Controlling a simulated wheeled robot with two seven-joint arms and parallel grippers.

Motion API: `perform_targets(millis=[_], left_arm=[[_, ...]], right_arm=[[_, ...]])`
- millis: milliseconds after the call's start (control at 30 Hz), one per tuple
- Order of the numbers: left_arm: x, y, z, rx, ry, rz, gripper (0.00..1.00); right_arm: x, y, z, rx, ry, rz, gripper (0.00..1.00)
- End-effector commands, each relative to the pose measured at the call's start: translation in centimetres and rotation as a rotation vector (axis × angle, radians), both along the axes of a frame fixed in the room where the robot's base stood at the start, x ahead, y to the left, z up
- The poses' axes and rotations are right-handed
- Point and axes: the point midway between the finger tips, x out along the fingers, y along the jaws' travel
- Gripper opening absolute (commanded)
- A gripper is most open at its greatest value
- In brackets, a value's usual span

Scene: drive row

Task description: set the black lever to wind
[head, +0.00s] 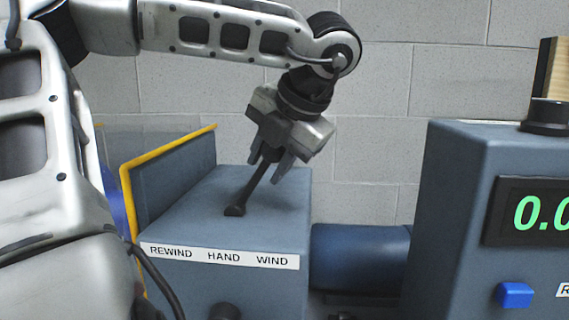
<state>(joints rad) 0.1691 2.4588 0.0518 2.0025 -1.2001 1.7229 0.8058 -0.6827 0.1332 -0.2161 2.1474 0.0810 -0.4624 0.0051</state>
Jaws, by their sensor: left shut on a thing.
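The black lever (252,188) rises from a pivot on top of a blue-grey box (190,200). It leans to the right, toward the WIND side. A white label strip (220,256) on the box's front edge reads REWIND, HAND, WIND from left to right. My left gripper (269,165) comes down from above and is shut on the upper part of the lever. The fingers hide the lever's top end. My right gripper is not in view.
A yellow-edged guard (128,205) stands at the box's left side. A blue cylinder (360,258) joins the box to a larger cabinet (455,190) on the right, which has a green digital display (540,212) and a blue button (515,295). A block wall is behind.

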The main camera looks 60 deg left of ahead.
Motion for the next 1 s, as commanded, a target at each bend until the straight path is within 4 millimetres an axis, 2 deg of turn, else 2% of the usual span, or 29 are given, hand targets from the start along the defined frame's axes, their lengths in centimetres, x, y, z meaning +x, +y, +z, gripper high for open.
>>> perform_targets(millis=[367,400,433,467,767,867,1000], left_arm=[[0.0,0.0,-0.1,0.002,0.007,0.0,0.0],[0.0,0.0,-0.1,0.002,0.007,0.0,0.44],[0.0,0.0,-0.1,0.002,0.007,0.0,0.53],[0.0,0.0,-0.1,0.002,0.007,0.0,0.55],[0.0,-0.1,0.1,0.003,0.006,0.0,0.55],[0.1,-0.5,0.8,0.005,0.005,0.002,0.55],[0.4,-1.9,2.8,0.007,0.004,0.001,0.55]], right_arm=[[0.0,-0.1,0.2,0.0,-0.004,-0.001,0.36],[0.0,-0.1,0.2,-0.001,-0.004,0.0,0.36],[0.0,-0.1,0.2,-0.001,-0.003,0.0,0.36],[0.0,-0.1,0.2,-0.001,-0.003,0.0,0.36],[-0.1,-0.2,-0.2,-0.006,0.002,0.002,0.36],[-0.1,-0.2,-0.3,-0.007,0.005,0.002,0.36],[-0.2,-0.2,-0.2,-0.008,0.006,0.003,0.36]])
